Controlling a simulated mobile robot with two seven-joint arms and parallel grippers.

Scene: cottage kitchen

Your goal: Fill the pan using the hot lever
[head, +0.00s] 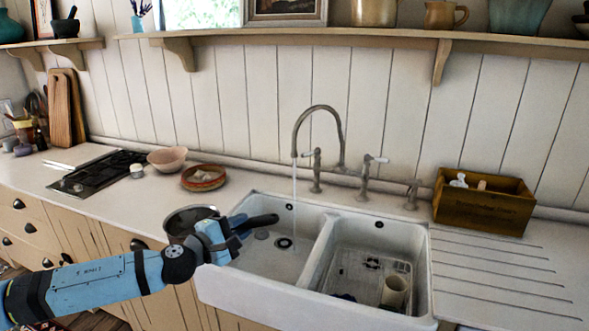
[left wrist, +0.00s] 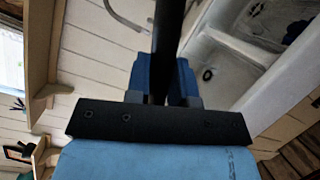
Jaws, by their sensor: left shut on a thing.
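The dark pan (head: 185,219) is at the left front edge of the sink. My left gripper (head: 236,230) is shut on its black handle (head: 262,221), which points right over the left basin. The handle also shows between the blue fingers in the left wrist view (left wrist: 168,45). A thin stream of water (head: 294,185) falls from the arched tap (head: 318,108) into the left basin (head: 275,262), right of the pan. The tap has a left lever (head: 309,153) and a right lever (head: 375,159); I cannot read which is hot. My right gripper is not in view.
The right basin (head: 345,262) holds a rack and a pale cup (head: 395,290). A wooden box (head: 485,205) stands right of the tap. A pink bowl (head: 167,160), a reddish dish (head: 204,178) and a black hob (head: 100,172) are on the left counter.

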